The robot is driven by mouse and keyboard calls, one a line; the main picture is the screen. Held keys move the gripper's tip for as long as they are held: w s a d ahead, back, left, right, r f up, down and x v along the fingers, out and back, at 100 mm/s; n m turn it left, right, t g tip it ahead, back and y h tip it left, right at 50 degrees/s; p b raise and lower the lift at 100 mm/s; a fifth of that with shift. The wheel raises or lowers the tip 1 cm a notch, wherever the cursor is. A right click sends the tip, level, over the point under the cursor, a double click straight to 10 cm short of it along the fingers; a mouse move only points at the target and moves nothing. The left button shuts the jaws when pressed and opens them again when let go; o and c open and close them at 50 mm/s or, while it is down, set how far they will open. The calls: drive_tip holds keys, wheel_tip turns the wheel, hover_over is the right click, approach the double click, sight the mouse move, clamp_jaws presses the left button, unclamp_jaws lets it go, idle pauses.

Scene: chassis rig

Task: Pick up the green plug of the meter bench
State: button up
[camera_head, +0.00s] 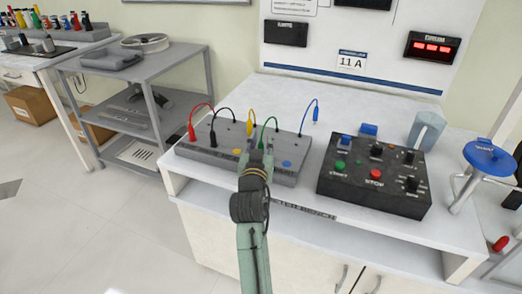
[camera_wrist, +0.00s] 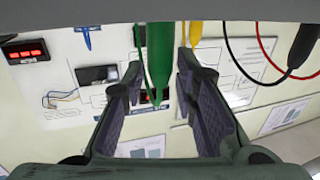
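The green plug (camera_head: 261,144) stands on the grey meter bench box (camera_head: 215,154), with its green lead arching to the right. In the head view my gripper (camera_head: 257,158) is right at the plug and partly covers it. In the wrist view the green plug (camera_wrist: 159,55) lies between the two fingers of my gripper (camera_wrist: 160,75). Gaps show on both sides of the plug, so the gripper is open around it. The plug's lower end is cut off by the grey edge at the top of the wrist view.
A yellow plug (camera_head: 250,127) is close behind the green one. Black (camera_head: 212,138) and red (camera_head: 192,131) plugs stand left, and a blue plug (camera_head: 316,114) right. A black control box (camera_head: 373,178) with knobs is on the right. The white tabletop (camera_head: 300,100) behind is mostly clear.

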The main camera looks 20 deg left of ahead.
clamp_jaws()
drive_tip(key=shift+r, duration=0.1)
